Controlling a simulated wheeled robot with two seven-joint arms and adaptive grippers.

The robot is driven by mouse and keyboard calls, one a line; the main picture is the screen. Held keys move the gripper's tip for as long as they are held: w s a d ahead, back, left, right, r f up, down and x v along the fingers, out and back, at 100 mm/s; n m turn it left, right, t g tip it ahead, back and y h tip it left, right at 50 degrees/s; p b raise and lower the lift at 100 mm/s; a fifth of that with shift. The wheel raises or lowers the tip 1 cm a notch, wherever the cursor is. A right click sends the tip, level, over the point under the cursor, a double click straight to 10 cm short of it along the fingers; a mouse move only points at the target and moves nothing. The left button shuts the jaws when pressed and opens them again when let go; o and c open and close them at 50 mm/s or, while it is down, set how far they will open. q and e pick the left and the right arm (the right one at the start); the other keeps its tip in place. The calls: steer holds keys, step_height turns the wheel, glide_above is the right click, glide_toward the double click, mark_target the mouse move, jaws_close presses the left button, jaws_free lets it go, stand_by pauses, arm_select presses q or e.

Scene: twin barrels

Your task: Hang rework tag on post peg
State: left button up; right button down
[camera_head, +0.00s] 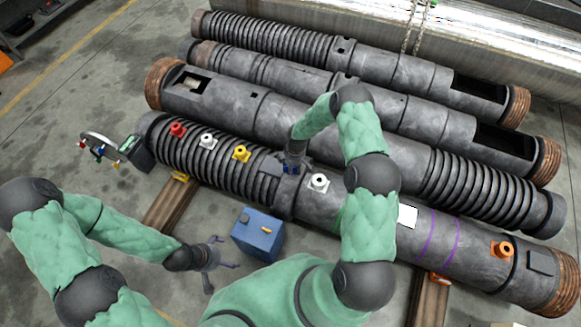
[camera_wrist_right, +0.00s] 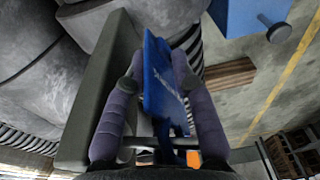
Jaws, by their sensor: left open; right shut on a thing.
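I cannot make out the peg. My left gripper (camera_head: 222,254) is open and empty, left of a blue box (camera_head: 256,240).
Red (camera_head: 177,129), white (camera_head: 207,141) and yellow (camera_head: 241,153) fittings stand on the near barrel's left part. Another white fitting (camera_head: 319,182) is right of my right gripper. An orange fitting (camera_head: 501,249) is farther right. More dark barrels lie behind.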

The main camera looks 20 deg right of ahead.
stand_by(0.3)
steer(key=c, duration=0.9)
jaws_free()
steer(key=shift+c, duration=0.2)
steer(key=shift+d+r, duration=0.1)
steer(key=shift+r, duration=0.05)
steer(key=shift+w+r, duration=0.1)
steer(key=shift+r, duration=0.15)
step_height(320, 180, up, 11)
steer(key=s, duration=0.1)
steer(key=shift+d, duration=0.4)
